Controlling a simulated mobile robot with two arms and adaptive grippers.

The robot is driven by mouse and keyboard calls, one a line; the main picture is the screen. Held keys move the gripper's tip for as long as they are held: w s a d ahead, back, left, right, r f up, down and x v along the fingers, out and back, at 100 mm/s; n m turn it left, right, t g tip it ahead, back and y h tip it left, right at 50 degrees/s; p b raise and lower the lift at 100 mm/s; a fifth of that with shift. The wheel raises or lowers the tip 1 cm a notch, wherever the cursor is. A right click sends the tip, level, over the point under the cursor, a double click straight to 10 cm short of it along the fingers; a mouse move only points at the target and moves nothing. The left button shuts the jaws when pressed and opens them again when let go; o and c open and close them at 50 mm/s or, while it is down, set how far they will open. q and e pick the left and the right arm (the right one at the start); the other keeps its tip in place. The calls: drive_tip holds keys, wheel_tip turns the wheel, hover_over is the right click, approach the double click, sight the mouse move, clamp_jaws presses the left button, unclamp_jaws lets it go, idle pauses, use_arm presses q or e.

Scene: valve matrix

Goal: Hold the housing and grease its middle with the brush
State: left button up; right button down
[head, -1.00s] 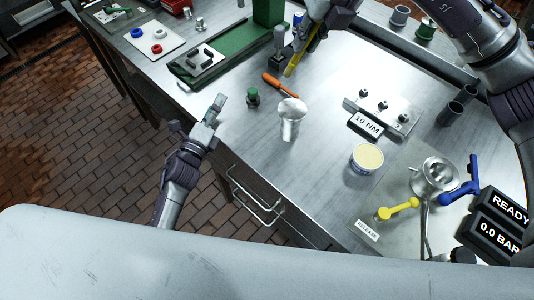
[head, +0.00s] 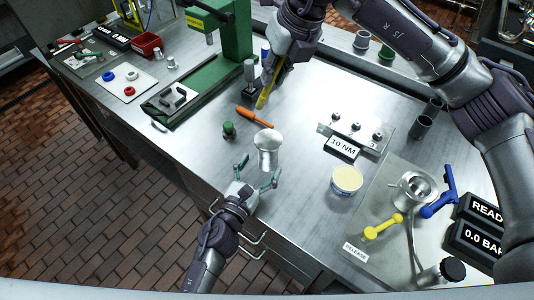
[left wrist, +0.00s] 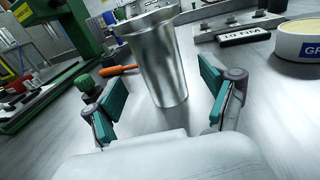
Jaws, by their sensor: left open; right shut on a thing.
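The silver housing (head: 268,155), a tapered metal cup shape, stands upright on the steel bench. It also shows large in the left wrist view (left wrist: 160,65). My left gripper (head: 256,173) is open just in front of the housing. In the left wrist view its teal pads (left wrist: 164,98) stand apart, one toward each side of the housing, with a gap on both sides. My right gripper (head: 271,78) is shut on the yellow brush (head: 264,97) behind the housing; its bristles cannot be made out. The grease tub (head: 346,182) with cream contents stands right of the housing.
An orange-handled tool (head: 257,117) and a green-capped part (head: 229,130) lie left of and behind the housing. A metal block with a 10 NM sign (head: 342,147) stands behind the tub. A plate with yellow and blue valve handles (head: 383,226) is at right. A green press (head: 230,40) stands at back.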

sight(264, 161)
use_arm(q)
drive_tip(key=x, duration=0.5)
drive_tip(key=c, duration=1.6)
